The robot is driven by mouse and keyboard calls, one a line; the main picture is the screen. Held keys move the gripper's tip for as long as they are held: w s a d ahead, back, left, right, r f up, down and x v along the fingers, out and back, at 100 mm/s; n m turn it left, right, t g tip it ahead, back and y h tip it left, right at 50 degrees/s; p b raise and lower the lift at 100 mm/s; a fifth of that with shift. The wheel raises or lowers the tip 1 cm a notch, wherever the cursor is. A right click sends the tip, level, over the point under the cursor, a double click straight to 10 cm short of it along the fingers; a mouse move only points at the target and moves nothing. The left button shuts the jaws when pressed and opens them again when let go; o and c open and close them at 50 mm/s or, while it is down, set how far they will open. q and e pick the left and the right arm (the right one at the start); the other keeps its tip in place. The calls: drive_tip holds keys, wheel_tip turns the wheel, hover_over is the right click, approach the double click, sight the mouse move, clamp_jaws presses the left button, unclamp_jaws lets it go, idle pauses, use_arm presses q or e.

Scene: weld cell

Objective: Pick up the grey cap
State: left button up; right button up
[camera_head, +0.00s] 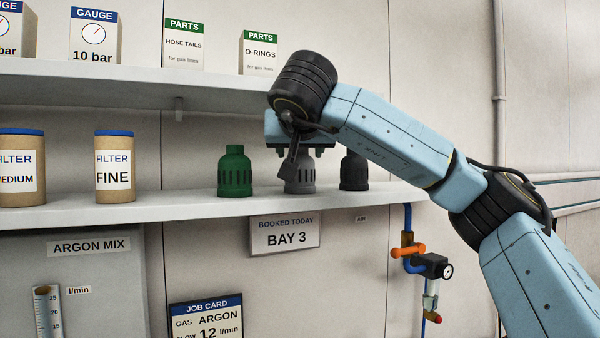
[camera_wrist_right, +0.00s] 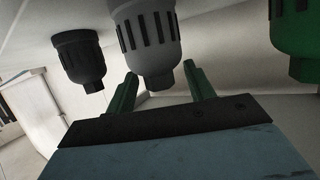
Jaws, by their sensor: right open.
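The grey cap (camera_head: 300,178) stands upright on the lower shelf, between a green cap (camera_head: 235,172) and a black cap (camera_head: 353,172). My right gripper (camera_head: 301,152) is open just above it, partly hiding its top. In the right wrist view, the narrow top of the grey cap (camera_wrist_right: 147,45) shows between the two green fingers of the gripper (camera_wrist_right: 160,75), with a visible gap on each side. The black cap (camera_wrist_right: 80,58) and the green cap (camera_wrist_right: 295,35) also show there, outside the fingers. My left gripper is not in view.
Two filter canisters (camera_head: 115,168) stand at the left on the lower shelf (camera_head: 180,206). The upper shelf (camera_head: 150,84) with gauge and parts boxes runs above. A regulator with an orange handle (camera_head: 408,250) hangs below the shelf's right end.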

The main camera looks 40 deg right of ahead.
drive_tip(key=shift+c, duration=0.4)
drive_tip(key=c, duration=1)
drive_tip(key=shift+s+a+b, duration=0.1)
drive_tip(key=shift+s+b, duration=0.05)
drive_tip(key=shift+b, duration=0.3)
drive_tip(key=s+a+b, duration=0.1)
drive_tip(key=s, duration=0.4)
drive_tip(key=s+a+b, duration=0.2)
drive_tip(key=s, duration=0.4)
drive_tip(key=s+a+b, duration=0.1)
drive_tip(key=s+a, duration=0.1)
drive_tip(key=s, duration=0.4)
drive_tip(key=shift+a+r+b, duration=0.1)
drive_tip(key=shift+a+b, duration=0.05)
drive_tip(key=shift+b, duration=0.15)
